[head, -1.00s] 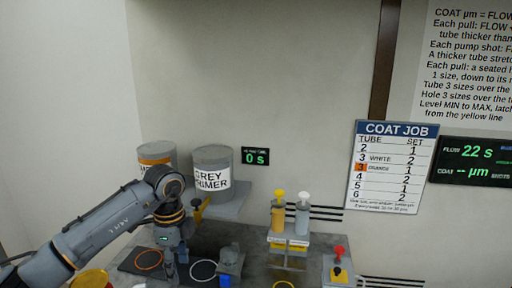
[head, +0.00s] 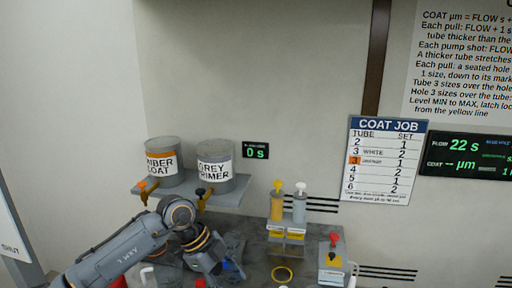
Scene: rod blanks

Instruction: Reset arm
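My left arm comes in from the lower left and bends down over the grey bench. My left gripper (head: 228,268) is at its end, low over the bench's left part, dark and partly hidden by the wrist. I cannot make out its fingers or whether it holds anything. A small blue patch shows beside it. My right gripper is not in view.
The amber coat can (head: 164,162) and grey primer can (head: 215,165) stand on a wall shelf (head: 232,196) above the arm. Yellow (head: 277,203) and white (head: 299,205) pump bottles stand right of it. A red-knobbed box (head: 332,262) is further right.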

